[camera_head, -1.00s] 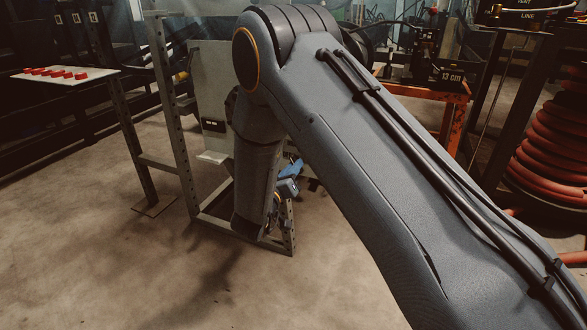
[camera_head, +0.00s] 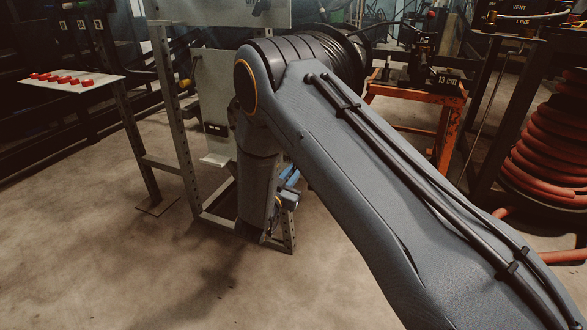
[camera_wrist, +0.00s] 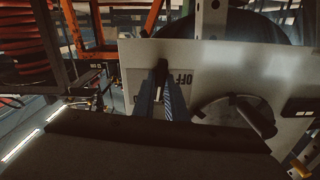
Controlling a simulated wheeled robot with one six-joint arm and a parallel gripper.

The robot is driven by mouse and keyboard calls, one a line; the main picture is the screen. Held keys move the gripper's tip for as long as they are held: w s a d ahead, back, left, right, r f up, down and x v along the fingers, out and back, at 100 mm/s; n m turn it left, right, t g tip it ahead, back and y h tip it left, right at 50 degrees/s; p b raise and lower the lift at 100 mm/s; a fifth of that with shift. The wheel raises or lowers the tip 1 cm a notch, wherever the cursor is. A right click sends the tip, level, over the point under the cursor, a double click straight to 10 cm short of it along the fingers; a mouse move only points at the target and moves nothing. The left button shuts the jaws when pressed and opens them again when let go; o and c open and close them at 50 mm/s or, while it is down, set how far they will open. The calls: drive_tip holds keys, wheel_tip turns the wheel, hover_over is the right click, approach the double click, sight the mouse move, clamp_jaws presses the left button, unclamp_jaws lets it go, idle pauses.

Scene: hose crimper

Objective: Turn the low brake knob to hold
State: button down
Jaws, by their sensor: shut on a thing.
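In the wrist view the low brake knob (camera_wrist: 162,68) is a small black grip on a pale panel (camera_wrist: 215,62). A label reading OFF (camera_wrist: 184,77) appears upside down just right of it. Part of another label lies to its left, mostly covered by a finger. My gripper (camera_wrist: 162,84) has its blue fingers closed on the knob, one on each side. In the head view my arm hides the knob, and only a bit of the blue gripper shows low behind my arm.
A round dial with a dark bar (camera_wrist: 252,117) sits right of the knob on the same panel. In the head view a white shelf holds several red pieces (camera_head: 62,78) at left. An orange stand (camera_head: 447,125) and a red hose coil (camera_head: 545,155) are at right. Open floor lies at front left.

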drive_tip(key=shift+m+p, duration=0.9)
drive_tip(key=shift+m, duration=1.3)
drive_tip(key=c, duration=1.8)
unclamp_jaws()
drive_tip(key=p+v, duration=0.1)
drive_tip(key=v, duration=0.7)
drive_tip(key=shift+p, duration=0.35)
drive_tip(key=shift+w+a, duration=0.1)
